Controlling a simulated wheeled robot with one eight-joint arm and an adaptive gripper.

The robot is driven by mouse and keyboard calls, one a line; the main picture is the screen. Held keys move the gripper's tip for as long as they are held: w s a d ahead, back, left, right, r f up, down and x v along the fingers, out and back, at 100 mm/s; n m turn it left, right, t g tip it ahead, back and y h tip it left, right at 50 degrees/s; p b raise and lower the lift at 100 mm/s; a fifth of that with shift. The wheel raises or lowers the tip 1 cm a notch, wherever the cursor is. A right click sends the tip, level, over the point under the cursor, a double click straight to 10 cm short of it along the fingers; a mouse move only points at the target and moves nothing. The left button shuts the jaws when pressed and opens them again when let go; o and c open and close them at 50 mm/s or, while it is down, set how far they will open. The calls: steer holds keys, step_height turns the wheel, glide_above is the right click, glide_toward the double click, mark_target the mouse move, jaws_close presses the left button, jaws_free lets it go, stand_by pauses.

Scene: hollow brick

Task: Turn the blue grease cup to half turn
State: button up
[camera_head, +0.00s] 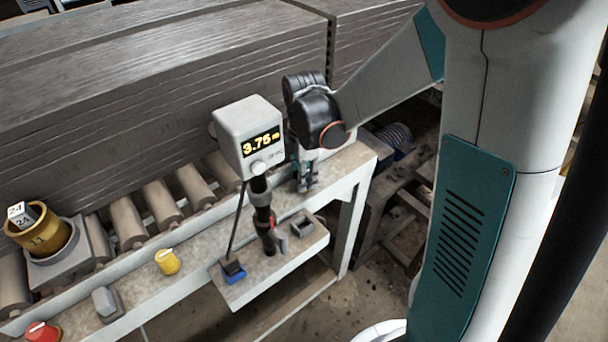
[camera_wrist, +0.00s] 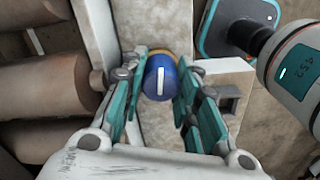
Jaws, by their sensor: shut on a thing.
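The blue grease cup (camera_wrist: 160,82) is a round blue cap with a white line on its face, seen in the wrist view. The line runs nearly straight up and down in that picture. A yellowish rim shows behind its upper edge. My gripper (camera_wrist: 160,76) has one teal finger on each side of the cup and is shut on it. In the head view my gripper (camera_head: 306,181) points down at the right end of the pale bench ledge (camera_head: 140,287). The cup is hidden there.
A display box (camera_head: 250,138) reading 3.75 stands just left of my gripper, on a dark post above a small shelf (camera_head: 262,287). A yellow knob (camera_head: 168,262), a grey knob (camera_head: 105,301) and a red knob (camera_head: 42,331) sit along the ledge. Rollers (camera_head: 160,202) lie behind.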

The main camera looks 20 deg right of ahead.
steer(key=m, duration=0.9)
steer(key=shift+b, duration=0.35)
steer(key=m, duration=0.8)
steer(key=shift+w, duration=0.1)
steer(key=m, duration=0.4)
steer(key=shift+m, duration=0.3)
steer(key=m, duration=0.4)
steer(key=shift+m+b, duration=0.3)
steer(key=m, duration=0.4)
steer(key=shift+m, duration=2)
